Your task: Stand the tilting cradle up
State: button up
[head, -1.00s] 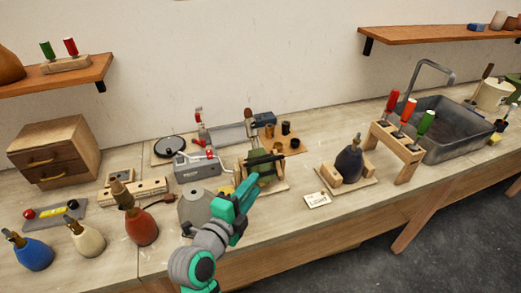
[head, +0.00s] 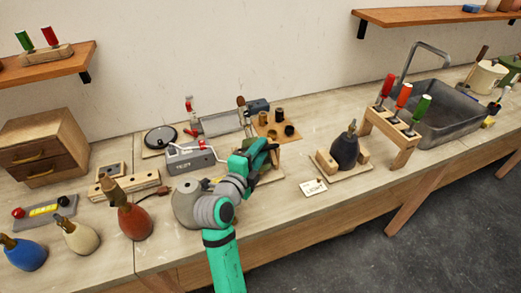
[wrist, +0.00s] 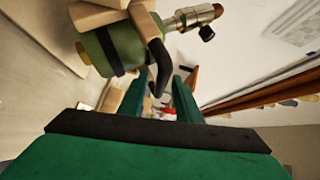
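The tilting cradle is a wooden holder (wrist: 147,22) around a green lamp body (wrist: 122,48) with a black band, at the upper left of the wrist view. A curved black handle (wrist: 158,68) hangs from it. A metal neck with a brass-coloured end (wrist: 200,15) points right in that view. In the head view my gripper (head: 264,152) covers most of the cradle, and only a little wood (head: 270,172) shows below it. In the wrist view my gripper (wrist: 162,85) has its fingers apart, with the handle close to the fingertips. Whether they touch is unclear.
A grey box (head: 190,158) stands just left of the cradle, and a grey domed object (head: 186,205) nearer. A dark lamp (head: 345,150) in a wooden stand and a white card (head: 313,188) are to the right. The bench front right of my arm is clear.

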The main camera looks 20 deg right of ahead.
jog(key=shift+w+d, duration=0.15)
jog(key=shift+w, duration=0.1)
grip_shut()
jog(key=shift+f, duration=0.2)
